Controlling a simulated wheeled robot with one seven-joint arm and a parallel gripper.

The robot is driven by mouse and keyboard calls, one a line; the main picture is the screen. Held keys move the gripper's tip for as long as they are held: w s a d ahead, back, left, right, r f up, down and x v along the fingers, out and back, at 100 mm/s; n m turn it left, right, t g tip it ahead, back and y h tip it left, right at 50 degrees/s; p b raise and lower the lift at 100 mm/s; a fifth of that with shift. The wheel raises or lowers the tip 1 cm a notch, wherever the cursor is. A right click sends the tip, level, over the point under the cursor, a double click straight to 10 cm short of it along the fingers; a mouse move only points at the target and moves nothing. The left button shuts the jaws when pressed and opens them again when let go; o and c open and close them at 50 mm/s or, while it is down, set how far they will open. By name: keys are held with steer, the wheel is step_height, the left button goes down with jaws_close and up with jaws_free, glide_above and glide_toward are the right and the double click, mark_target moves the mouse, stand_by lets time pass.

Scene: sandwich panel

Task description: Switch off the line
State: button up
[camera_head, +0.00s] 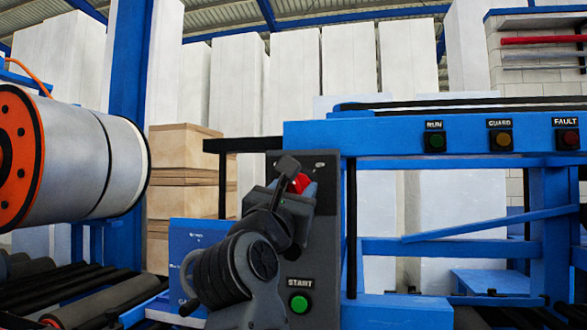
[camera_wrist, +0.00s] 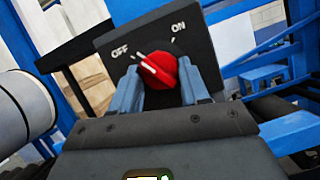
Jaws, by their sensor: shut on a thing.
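The red rotary switch (camera_head: 299,183) sits near the top of a dark grey control panel (camera_head: 322,240), partly hidden by my arm in the head view. In the wrist view the red knob (camera_wrist: 160,72) is between the two blue fingers of my gripper (camera_wrist: 161,80), which is shut on it. The dark plate (camera_wrist: 205,42) behind it carries the labels OFF at upper left and ON at upper right. The white mark on the knob points to the upper left, towards the OFF tick. My gripper also shows in the head view (camera_head: 298,192).
A green START button (camera_head: 299,303) is low on the panel. RUN (camera_head: 435,142), GUARD (camera_head: 501,140) and FAULT (camera_head: 568,138) lamps on the blue beam look dark. A large roll (camera_head: 95,155) is at left; wooden crates (camera_head: 185,170) stand behind.

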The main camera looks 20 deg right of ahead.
steer(key=shift+d+r+n+t+y+p, duration=0.15)
steer(key=shift+n+t+y+p, duration=0.35)
steer(key=shift+n+p, duration=1.15)
steer(key=shift+s+p, duration=0.1)
steer(key=shift+p, duration=0.25)
steer(key=shift+f+n+p, duration=0.2)
steer(key=shift+n+p, duration=0.1)
steer(key=shift+n, duration=0.05)
steer(key=o, duration=1)
steer(key=shift+o, duration=0.2)
steer(key=b+v, duration=0.2)
steer(key=v, duration=0.5)
steer(key=shift+s+a, duration=0.2)
steer(key=shift+s, duration=0.15)
steer(key=shift+f, duration=0.15)
